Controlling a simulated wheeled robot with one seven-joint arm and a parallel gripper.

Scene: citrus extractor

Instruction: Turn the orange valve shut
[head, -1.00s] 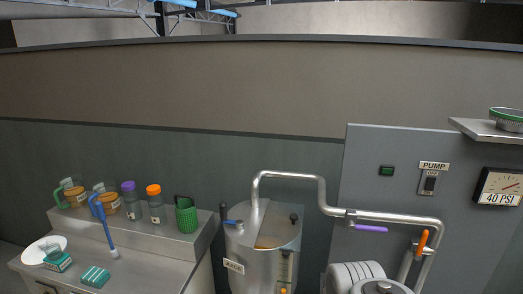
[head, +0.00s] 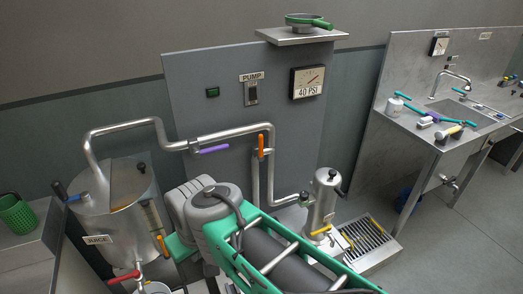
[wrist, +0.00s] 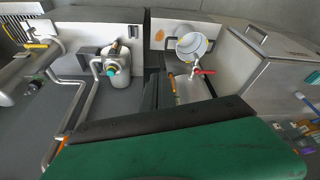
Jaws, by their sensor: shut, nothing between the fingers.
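An orange valve handle (head: 261,146) sits on the pipe at the right part of the grey panel in the head view. It stands near vertical, in line with the pipe's downward run. A second, smaller orange handle (head: 162,245) is low on the steel juice tank (head: 122,205), beside its sight tube. My green and grey arm fills the bottom middle of the head view, below the panel. A green casing of mine with a dark edge covers the bottom of the wrist view.
A purple handle (head: 214,150) lies along the same pipe. The pump switch (head: 251,93) and 40 PSI gauge (head: 307,82) are above. A shelf (head: 300,37) juts out at the top. A small canister (head: 325,195) and drain grate (head: 365,240) stand right, before a sink counter (head: 405,117).

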